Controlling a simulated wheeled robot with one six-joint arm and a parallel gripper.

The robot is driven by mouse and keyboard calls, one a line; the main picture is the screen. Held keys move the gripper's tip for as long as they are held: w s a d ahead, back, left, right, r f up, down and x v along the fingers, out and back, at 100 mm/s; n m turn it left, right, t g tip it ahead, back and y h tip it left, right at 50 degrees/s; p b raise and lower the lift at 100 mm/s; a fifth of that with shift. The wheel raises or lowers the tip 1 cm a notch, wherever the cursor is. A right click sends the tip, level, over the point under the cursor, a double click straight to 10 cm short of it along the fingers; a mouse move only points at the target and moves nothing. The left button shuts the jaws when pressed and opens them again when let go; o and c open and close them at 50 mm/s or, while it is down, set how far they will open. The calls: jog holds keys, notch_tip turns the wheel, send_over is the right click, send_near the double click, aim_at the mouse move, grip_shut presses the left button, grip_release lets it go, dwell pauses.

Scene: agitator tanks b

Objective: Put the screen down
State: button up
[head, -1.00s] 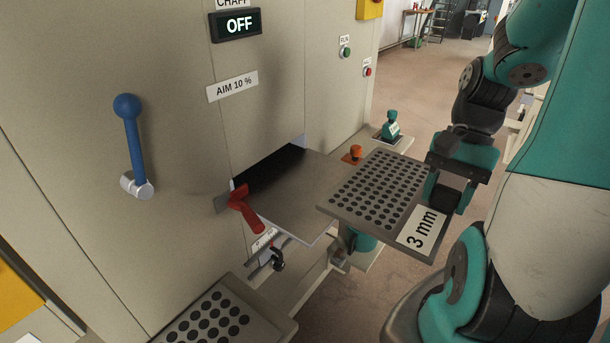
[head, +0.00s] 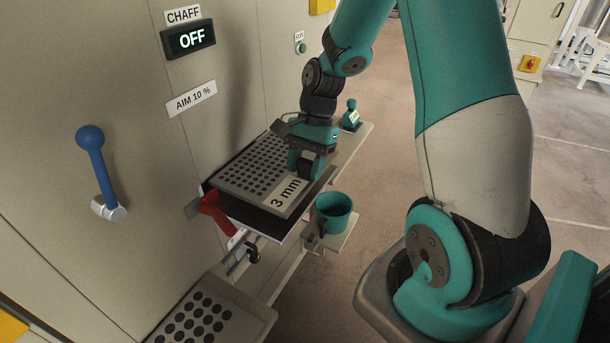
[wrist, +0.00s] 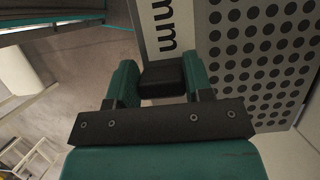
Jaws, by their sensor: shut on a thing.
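The screen (head: 248,166) is a grey perforated plate with a white "3 mm" label. My gripper (head: 305,168) is shut on its label end, around a dark block that shows between the fingers in the wrist view. The screen also shows in the wrist view (wrist: 265,65). It lies roughly flat over a dark, flat shelf (head: 257,217) that sticks out from the machine wall. I cannot tell whether the screen touches the shelf. A red lever (head: 216,212) is at the shelf's near left corner.
A second perforated plate (head: 200,318) lies lower at the front. A teal mug (head: 334,212) stands on a ledge right of the shelf. A blue lever (head: 100,165) and an "OFF" display (head: 190,39) are on the wall. Open floor lies to the right.

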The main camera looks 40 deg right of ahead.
aim_at(305, 176)
notch_tip(305, 176, down, 3)
jog(key=shift+r+p, duration=0.1)
jog(key=shift+p, duration=0.3)
jog(key=shift+w+f+p, duration=0.2)
jog(key=shift+f+p, duration=0.15)
jog(key=shift+f, duration=0.45)
jog(key=shift+a+f, duration=0.1)
jog(key=o, duration=1.2)
jog(key=shift+c, duration=0.2)
